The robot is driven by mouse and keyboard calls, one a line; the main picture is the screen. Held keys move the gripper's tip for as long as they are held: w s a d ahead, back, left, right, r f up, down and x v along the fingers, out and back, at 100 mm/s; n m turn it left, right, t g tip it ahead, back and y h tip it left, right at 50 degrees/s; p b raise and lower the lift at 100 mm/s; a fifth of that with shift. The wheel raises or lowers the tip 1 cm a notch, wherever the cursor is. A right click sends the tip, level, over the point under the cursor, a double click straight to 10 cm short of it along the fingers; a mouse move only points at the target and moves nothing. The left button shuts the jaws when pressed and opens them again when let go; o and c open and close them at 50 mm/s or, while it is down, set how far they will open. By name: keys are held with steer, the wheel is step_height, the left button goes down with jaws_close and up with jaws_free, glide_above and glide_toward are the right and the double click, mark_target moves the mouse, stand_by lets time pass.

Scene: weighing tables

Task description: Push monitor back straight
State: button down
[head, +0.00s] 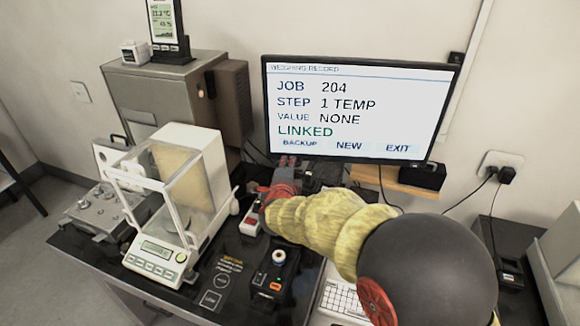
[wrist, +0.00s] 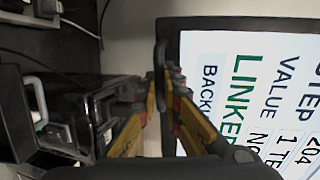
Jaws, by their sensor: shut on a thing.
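The monitor (head: 350,105) stands at the back of the black table against the wall. Its lit screen reads JOB 204, STEP 1 TEMP, VALUE NONE, LINKED. Its top edge slopes slightly down to the right in the head view. My gripper (head: 289,163) is at the monitor's lower left edge, with my arm reaching up from the front right. In the wrist view, the monitor (wrist: 245,100) appears turned sideways. My gripper (wrist: 165,90) has its jaws close together at the monitor's lower rim, shut on it; the exact contact is partly hidden by the fingers.
A glass-sided balance (head: 165,205) stands left of my arm. A black device with buttons (head: 275,275) and a white keyboard (head: 343,298) are in front. A grey cabinet (head: 165,95) is behind left. A wooden ledge (head: 385,180) and cables lie below the monitor.

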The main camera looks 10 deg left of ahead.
mark_target(267, 149)
steer(key=w+a+m+h+p, duration=0.3)
steer(key=w+a+h+p, duration=0.1)
steer(key=w, duration=0.9)
steer(key=a+p, duration=0.1)
steer(key=p, duration=0.1)
steer(key=shift+w+a+r+p, duration=0.2)
steer(key=shift+r+p, duration=0.1)
steer(key=shift+r, duration=0.05)
steer(key=shift+r, duration=0.15)
steer(key=c, duration=2.3)
jaws_free()
steer(key=shift+w, duration=0.1)
steer(key=shift+f, duration=0.4)
steer(key=v, duration=1.2)
steer(key=shift+r, duration=0.25)
